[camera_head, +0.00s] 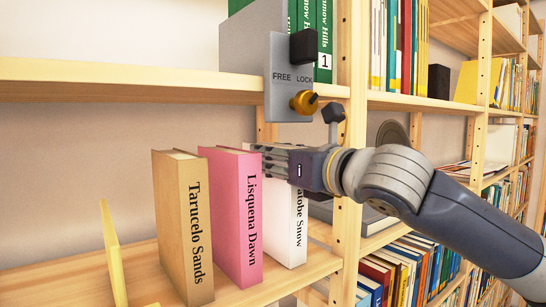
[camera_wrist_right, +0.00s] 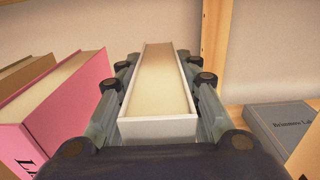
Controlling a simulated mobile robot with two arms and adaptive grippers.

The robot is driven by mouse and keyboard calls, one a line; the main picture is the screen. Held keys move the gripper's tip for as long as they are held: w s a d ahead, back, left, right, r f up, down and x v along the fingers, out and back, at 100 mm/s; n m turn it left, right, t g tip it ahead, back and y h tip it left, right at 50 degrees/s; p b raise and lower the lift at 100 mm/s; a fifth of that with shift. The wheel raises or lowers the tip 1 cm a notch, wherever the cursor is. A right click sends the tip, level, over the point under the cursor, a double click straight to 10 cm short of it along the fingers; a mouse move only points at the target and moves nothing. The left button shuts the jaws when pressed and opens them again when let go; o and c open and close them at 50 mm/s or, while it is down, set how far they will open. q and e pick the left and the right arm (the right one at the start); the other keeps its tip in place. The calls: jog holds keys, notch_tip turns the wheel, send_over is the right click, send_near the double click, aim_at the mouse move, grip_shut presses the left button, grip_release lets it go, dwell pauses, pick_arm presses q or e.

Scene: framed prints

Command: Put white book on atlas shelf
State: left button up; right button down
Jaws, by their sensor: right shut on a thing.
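The white book (camera_head: 292,220), its spine ending in "atobe Snow", stands upright on the lower shelf board (camera_head: 76,279), just right of a pink book. My right gripper (camera_head: 275,157) comes in from the right and is shut on its upper part, hiding the start of the title. In the right wrist view, the fingers lie along both sides of the white book (camera_wrist_right: 160,92), whose pale page block faces up. Its base appears to be on or very near the board. No shelf label reading "atlas" shows. My left gripper is not in view.
The pink book (camera_head: 237,215) and a tan book (camera_head: 184,225) stand to the left. A yellow divider (camera_head: 113,253) is further left. Above hangs a grey bracket (camera_head: 290,90) marked FREE and LOCK, beside green books (camera_head: 325,40). A grey book (camera_wrist_right: 283,125) lies beyond the upright.

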jog(key=shift+r, duration=0.15)
jog(key=c, duration=1.1)
grip_release()
jog(key=v, duration=1.2)
jog(key=shift+s, duration=0.15)
